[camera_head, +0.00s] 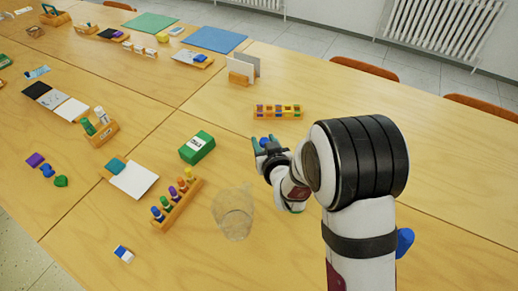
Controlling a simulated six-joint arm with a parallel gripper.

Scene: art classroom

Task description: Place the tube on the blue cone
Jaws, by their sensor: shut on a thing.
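My gripper (265,147) is at the middle of the table, beyond the clear container and right of the green box. It is small in view and partly hidden by my own arm. It is shut on a small blue thing (264,141), of which only a little shows; I cannot tell whether this is the tube. No blue cone can be clearly made out. A blue shape (405,241) shows at the right edge of my arm, mostly hidden; I cannot tell what it is.
A clear container (234,212) stands near my gripper. A wooden rack of coloured pegs (177,203), a green box (197,147) and a wooden tray of coloured blocks (278,112) are around it. A holder with green and white bottles (100,128) is left. The right tabletop is clear.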

